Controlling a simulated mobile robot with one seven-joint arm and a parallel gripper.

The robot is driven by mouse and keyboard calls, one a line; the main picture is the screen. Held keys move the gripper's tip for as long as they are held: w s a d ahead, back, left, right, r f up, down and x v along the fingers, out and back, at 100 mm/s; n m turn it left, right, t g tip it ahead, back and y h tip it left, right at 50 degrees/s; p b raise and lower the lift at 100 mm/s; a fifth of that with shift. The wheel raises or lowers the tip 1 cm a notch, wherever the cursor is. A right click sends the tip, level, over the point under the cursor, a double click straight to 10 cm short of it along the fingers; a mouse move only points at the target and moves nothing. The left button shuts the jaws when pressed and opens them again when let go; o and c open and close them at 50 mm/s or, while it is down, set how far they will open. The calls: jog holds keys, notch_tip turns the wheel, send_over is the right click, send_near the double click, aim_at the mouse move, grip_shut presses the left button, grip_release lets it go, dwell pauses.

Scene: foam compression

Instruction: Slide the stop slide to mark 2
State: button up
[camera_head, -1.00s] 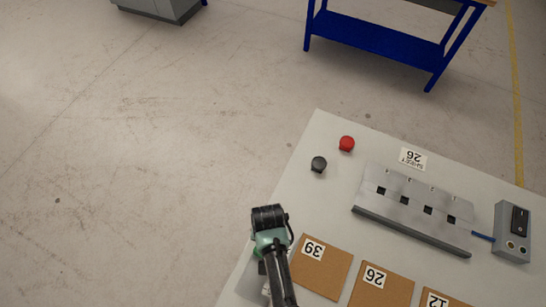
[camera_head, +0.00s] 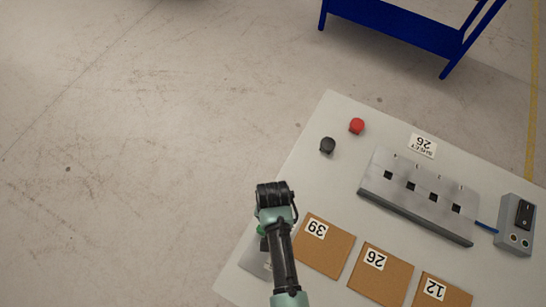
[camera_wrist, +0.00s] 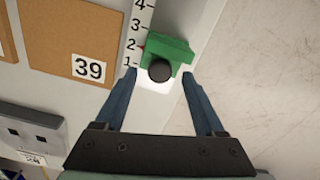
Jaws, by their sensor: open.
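The stop slide is a green block (camera_wrist: 172,50) with a round black knob (camera_wrist: 160,71), seen in the wrist view. It sits beside a white scale (camera_wrist: 138,32) with figures 1 to 4. A small red pointer (camera_wrist: 142,47) at its left edge lies close to the figure 2; exact alignment cannot be told. My gripper (camera_wrist: 158,74) is open, its two blue fingers on either side of the knob, with visible gaps.
Brown foam sheets labelled 39 (camera_head: 325,252), 26 (camera_head: 382,280) and 12 (camera_head: 440,295) lie on the table. A metal fixture with square holes (camera_head: 420,192), a switch box (camera_head: 516,222), a red knob (camera_head: 356,126) and a black knob (camera_head: 327,145) stand behind.

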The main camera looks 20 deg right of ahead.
notch_tip(320, 180, up, 12)
jog(key=shift+f+b, duration=0.25)
jog(key=shift+b, duration=0.1)
dwell(0.5)
